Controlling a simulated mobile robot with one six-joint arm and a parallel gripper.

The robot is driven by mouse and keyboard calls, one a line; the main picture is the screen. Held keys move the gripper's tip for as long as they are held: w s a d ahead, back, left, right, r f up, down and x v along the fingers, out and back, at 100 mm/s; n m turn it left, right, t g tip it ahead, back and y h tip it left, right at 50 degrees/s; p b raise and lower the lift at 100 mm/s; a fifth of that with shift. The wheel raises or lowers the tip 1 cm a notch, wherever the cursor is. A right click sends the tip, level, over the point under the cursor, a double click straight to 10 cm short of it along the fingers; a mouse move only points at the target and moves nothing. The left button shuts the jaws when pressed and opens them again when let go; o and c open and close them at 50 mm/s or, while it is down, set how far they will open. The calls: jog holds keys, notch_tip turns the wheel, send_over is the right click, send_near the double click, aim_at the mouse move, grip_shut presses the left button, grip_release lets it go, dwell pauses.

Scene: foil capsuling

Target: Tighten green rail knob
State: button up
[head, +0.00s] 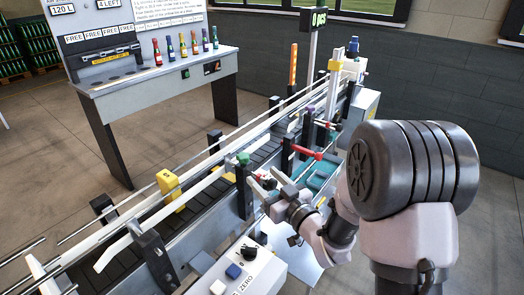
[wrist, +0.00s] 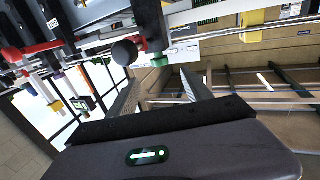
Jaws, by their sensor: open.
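The green rail knob (head: 243,158) sits on top of a dark post at the conveyor's near guide rail in the head view. In the wrist view the green knob (wrist: 160,61) shows upside down beyond the fingertips, beside a dark round ball (wrist: 125,52). My gripper (head: 266,181) is open and empty, just right of and below the knob in the head view. In the wrist view my gripper (wrist: 164,76) has its two fingers spread, with the knob roughly in line with the gap. A gap to the knob seems to remain, but its depth is hard to tell.
A red clamp handle (head: 307,153) and teal part (head: 318,175) are right of the gripper. A yellow block (head: 171,190) is on the conveyor. A control box (head: 246,268) with buttons is in front. A bench (head: 165,80) with coloured bottles stands behind.

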aim_at(240, 154)
jog(key=b+x, duration=0.1)
jog(key=x, duration=1.4)
jog(key=shift+c, duration=0.5)
grip_shut()
jog(key=shift+b, duration=0.3)
